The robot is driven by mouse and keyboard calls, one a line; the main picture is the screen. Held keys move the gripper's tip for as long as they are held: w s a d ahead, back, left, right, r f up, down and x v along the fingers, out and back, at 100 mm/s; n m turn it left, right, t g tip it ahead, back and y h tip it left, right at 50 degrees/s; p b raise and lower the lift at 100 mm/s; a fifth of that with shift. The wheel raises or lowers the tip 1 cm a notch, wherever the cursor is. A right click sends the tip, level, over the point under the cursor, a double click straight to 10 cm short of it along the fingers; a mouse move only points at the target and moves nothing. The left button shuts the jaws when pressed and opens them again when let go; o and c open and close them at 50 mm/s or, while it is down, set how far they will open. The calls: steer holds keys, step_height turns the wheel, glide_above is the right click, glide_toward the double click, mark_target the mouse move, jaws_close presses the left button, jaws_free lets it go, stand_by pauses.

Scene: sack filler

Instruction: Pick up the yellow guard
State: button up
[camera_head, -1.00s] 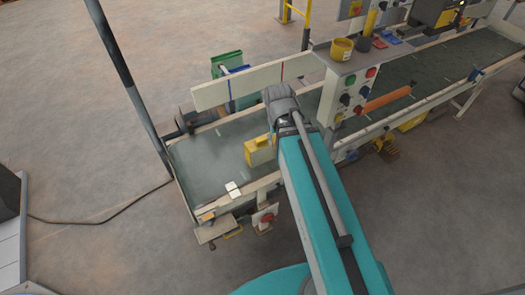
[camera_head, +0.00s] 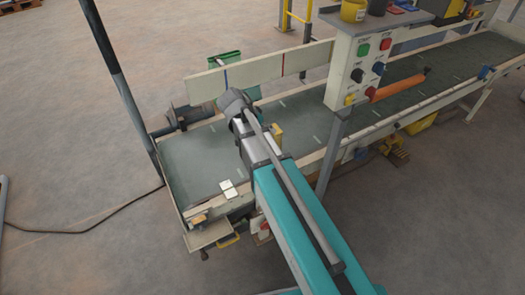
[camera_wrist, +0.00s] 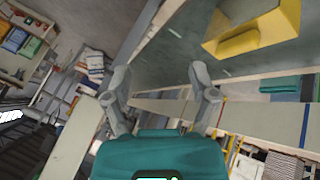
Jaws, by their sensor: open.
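A yellow block-like piece, which looks like the yellow guard (camera_head: 278,132), stands on the dark green conveyor belt (camera_head: 195,163). In the camera_head view my arm covers most of it. In the camera_wrist view the guard (camera_wrist: 240,42) is at the upper right, cut off by the top edge. My gripper (camera_wrist: 161,78) is open, its two fingers apart with nothing between them. The guard lies beyond and right of the right finger, apart from it. In the camera_head view my wrist is above the belt, left of the guard; the fingers are hidden.
A control box with coloured buttons (camera_head: 365,68) stands on a post right of the guard. A cream side board (camera_head: 258,70) runs along the belt's far side. Two white cards (camera_head: 229,189) lie near the belt's front edge. A dark pole (camera_head: 123,85) rises at left.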

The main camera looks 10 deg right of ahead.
mark_target(278, 137)
steer(key=w+a+f+m+t+h+b, duration=0.3)
steer(key=w+a+f+m+h+b, duration=0.3)
steer(key=b, duration=1.2)
steer(key=shift+w+a+f+m, duration=0.5)
steer(key=shift+w+a+f, duration=1.7)
steer(key=shift+w+f, duration=0.65)
steer(key=shift+s+d+f+b, duration=0.1)
steer(key=shift+s+f+b, duration=0.1)
steer(key=shift+f+b, duration=0.1)
steer(key=b+x, duration=0.3)
steer(key=x, duration=0.4)
steer(key=shift+w+d, duration=0.1)
steer(key=shift+w+d+f, duration=0.15)
steer(key=shift+d+f, duration=0.05)
steer(key=shift+d, duration=0.3)
steer(key=shift+r+b+x, duration=0.1)
steer(key=shift+b+x, duration=0.35)
steer(key=shift+x, duration=0.85)
steer(key=shift+r+b+x, duration=0.15)
steer(key=shift+b+x, duration=0.25)
steer(key=shift+x, duration=0.9)
steer(key=shift+w, duration=0.15)
